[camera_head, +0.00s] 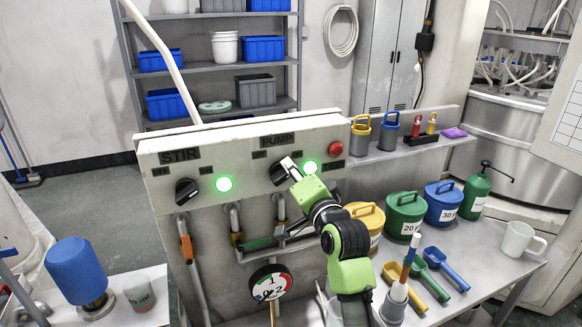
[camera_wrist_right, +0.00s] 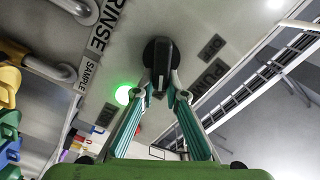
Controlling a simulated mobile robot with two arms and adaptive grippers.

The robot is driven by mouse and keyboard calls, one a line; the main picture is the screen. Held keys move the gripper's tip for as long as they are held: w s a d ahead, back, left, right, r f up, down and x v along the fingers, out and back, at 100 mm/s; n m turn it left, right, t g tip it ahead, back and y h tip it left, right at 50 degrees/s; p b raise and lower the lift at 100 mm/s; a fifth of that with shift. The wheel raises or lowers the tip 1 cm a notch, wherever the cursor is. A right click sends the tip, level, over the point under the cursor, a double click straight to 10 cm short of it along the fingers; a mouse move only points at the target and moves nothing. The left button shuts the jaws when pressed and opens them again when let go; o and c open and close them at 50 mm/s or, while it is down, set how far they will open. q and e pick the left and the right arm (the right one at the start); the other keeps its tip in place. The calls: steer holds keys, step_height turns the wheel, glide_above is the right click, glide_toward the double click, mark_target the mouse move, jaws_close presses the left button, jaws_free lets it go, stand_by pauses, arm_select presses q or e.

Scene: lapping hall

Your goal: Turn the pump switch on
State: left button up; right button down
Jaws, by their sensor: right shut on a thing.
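The pump switch is a round black rotary knob (camera_head: 279,174) on the upright face of the grey panel, under the PUMP label (camera_head: 277,140). In the right wrist view the knob (camera_wrist_right: 158,54) stands between the fingertips, its bar running along the view. My right gripper (camera_head: 290,167) is shut on the knob and partly hides it in the head view. The round green lamp (camera_head: 310,167) just right of the knob is lit; it also glows in the right wrist view (camera_wrist_right: 124,95). My left gripper is not in view.
The stir switch (camera_head: 186,191) and its lit green lamp (camera_head: 224,184) are to the left. A red button (camera_head: 336,149) is at the panel's right. Pipes and a round gauge (camera_head: 270,283) are below. Lidded pots (camera_head: 405,213) and scoops (camera_head: 435,288) occupy the right bench.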

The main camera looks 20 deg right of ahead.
stand_by(0.4)
steer(key=c, duration=2)
jaws_free()
steer(key=shift+c, duration=0.2)
steer(key=shift+s, duration=0.1)
steer(key=s, duration=1.1)
steer(key=shift+s+d, duration=0.25)
steer(key=shift+s, duration=0.15)
